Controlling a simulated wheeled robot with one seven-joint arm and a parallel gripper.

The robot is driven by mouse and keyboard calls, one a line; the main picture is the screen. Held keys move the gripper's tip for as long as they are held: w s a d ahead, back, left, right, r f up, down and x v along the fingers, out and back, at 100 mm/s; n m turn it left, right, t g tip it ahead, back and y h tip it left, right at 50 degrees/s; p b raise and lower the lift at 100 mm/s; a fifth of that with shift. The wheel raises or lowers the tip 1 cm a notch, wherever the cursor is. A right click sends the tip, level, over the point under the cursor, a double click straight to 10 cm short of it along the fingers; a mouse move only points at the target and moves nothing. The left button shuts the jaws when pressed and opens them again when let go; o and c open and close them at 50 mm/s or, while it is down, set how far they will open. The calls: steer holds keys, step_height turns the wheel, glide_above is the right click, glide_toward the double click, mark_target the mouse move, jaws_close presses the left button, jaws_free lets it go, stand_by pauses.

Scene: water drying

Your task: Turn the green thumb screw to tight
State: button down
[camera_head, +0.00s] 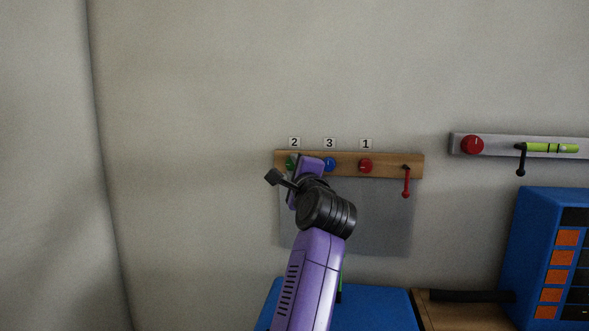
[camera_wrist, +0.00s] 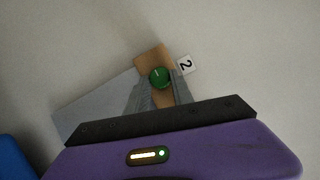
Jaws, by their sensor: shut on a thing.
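The green thumb screw (camera_wrist: 159,76) sits on the wooden strip on the wall, beside the label "2" (camera_wrist: 185,64). In the head view the green screw (camera_head: 290,163) is partly hidden by my arm. My gripper (camera_wrist: 161,84) has its two grey fingers on either side of the green screw and is shut on it. A light mark shows near the top of the screw's face in the wrist view. In the head view my fingers are hidden behind my wrist.
The wooden strip (camera_head: 391,167) also carries a blue knob (camera_head: 329,164), a red knob (camera_head: 366,166) and a red lever (camera_head: 406,181). A grey rail with a red knob (camera_head: 472,145) is at right. A blue cabinet (camera_head: 537,255) stands below it. The wall at left is bare.

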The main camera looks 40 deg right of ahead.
steer(key=c, duration=1.1)
jaws_free()
steer(key=v, duration=0.7)
steer(key=shift+s+a, duration=0.2)
steer(key=shift+s, duration=0.1)
steer(key=shift+f, duration=0.1)
